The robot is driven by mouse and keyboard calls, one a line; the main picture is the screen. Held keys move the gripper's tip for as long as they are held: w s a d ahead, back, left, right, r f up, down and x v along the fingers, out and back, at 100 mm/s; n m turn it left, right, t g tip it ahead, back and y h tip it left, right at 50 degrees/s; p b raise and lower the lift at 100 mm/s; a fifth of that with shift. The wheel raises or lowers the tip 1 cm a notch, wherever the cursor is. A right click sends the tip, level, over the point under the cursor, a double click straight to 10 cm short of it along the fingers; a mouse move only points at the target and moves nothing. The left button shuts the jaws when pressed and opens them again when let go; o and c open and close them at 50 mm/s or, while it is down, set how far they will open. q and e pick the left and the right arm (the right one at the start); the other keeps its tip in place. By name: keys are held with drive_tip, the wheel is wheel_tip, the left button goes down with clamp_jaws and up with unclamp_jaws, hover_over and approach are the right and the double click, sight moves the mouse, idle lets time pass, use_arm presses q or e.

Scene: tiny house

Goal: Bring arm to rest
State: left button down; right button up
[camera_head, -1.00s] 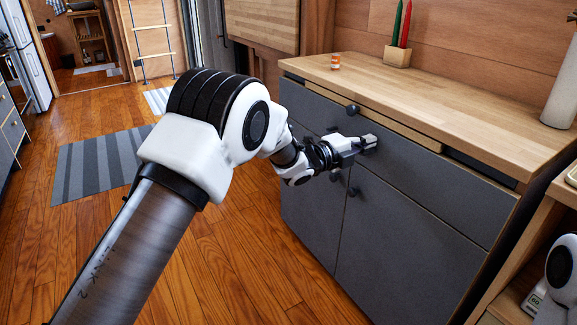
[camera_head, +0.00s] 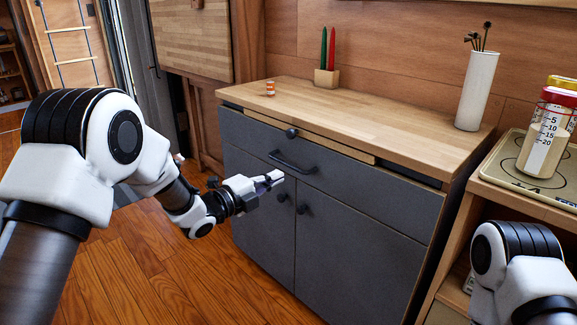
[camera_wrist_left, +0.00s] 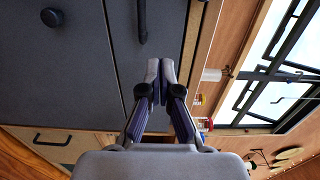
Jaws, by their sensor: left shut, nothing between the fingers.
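My left arm comes in from the left of the head view. Its gripper (camera_head: 274,178) is shut and empty in front of the grey cabinet (camera_head: 360,228), just below the drawer's dark bar handle (camera_head: 292,162). In the left wrist view the two fingers (camera_wrist_left: 157,72) are together with nothing between them, and the cabinet front (camera_wrist_left: 75,70) lies beyond. My right arm (camera_head: 520,270) shows at the lower right of the head view; its gripper is out of frame.
The cabinet's wooden top holds a small orange-and-white jar (camera_head: 270,88), a wooden holder with red and green candles (camera_head: 327,76) and a white vase (camera_head: 477,92). A shelf unit at right bears a tray (camera_head: 510,170) and measuring jug (camera_head: 541,145). Floor at lower left is open.

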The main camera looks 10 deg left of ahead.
use_arm(q)
drive_tip(key=s+a+f+n+g+y, duration=0.15)
drive_tip(key=s+f, duration=0.35)
drive_tip(key=f, duration=0.6)
drive_tip(key=s+a+f+n+g+y, duration=0.1)
drive_tip(key=s+f+n+g+y, duration=0.3)
drive_tip(key=f, duration=0.8)
drive_tip(key=s+a+f+n+g+y, duration=0.1)
drive_tip(key=s+a+f+n+g, duration=0.3)
drive_tip(key=s+f, duration=0.6)
drive_tip(key=s+a+f+n+y, duration=0.2)
drive_tip(key=s+f+n, duration=0.4)
drive_tip(key=s, duration=0.7)
drive_tip(key=s+a+n+g+y, duration=0.1)
drive_tip(key=s+a+n+g, duration=0.1)
drive_tip(key=s+n, duration=0.4)
drive_tip(key=s+a+n+g+y, duration=0.2)
drive_tip(key=s+a+n+g, duration=0.15)
drive_tip(key=s, duration=0.45)
wheel_tip(320, 180, up, 34)
drive_tip(key=d+n+p, duration=0.1)
drive_tip(key=p, duration=3.3)
drive_tip(key=shift+r+t, duration=0.15)
drive_tip(key=shift+t, duration=0.25)
